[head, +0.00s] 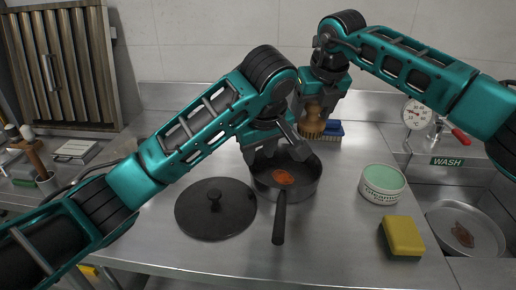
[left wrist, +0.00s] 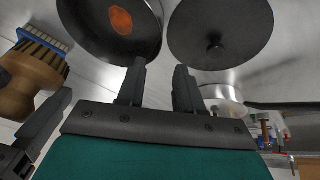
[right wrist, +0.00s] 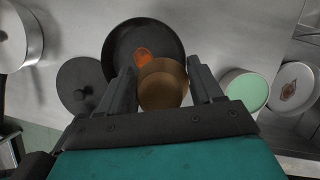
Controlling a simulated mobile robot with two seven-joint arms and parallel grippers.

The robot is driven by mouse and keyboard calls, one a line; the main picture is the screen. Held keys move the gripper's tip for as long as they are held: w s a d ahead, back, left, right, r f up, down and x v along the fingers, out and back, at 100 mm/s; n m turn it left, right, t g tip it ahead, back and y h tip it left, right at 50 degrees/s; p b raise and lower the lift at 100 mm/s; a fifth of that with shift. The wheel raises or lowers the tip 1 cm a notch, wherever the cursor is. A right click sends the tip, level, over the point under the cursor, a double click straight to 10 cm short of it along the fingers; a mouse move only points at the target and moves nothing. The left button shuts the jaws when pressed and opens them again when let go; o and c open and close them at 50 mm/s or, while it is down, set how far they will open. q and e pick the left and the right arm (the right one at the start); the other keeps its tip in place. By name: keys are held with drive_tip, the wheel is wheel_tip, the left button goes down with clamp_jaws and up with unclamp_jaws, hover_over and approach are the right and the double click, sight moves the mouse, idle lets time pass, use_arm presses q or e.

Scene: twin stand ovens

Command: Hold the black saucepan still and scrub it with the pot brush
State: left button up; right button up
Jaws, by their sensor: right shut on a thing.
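The black saucepan (head: 311,186) stands on the steel counter with its handle pointing to the front, an orange-brown stain inside. My left gripper (head: 262,155) is over its back left rim. In the left wrist view its fingers (left wrist: 158,80) are apart, with nothing clearly between them; whether they touch the rim I cannot tell. My right gripper (head: 316,100) is shut on the wooden pot brush (head: 312,119), bristles down, held behind the saucepan. The brush also shows between the fingers in the right wrist view (right wrist: 163,85) and at the left wrist view's edge (left wrist: 28,85).
A black lid (head: 215,212) lies left of the saucepan. A cleanser tub (head: 381,188) and yellow sponge (head: 402,234) stand to the right. Further right is a sink with a stained pan (head: 465,225) in it. The front counter is mostly clear.

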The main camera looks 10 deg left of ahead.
use_arm(q)
drive_tip(key=x, duration=1.2)
drive_tip(key=shift+s, duration=0.1)
drive_tip(key=shift+c, duration=0.2)
clamp_jaws()
drive_tip(key=shift+r, duration=0.1)
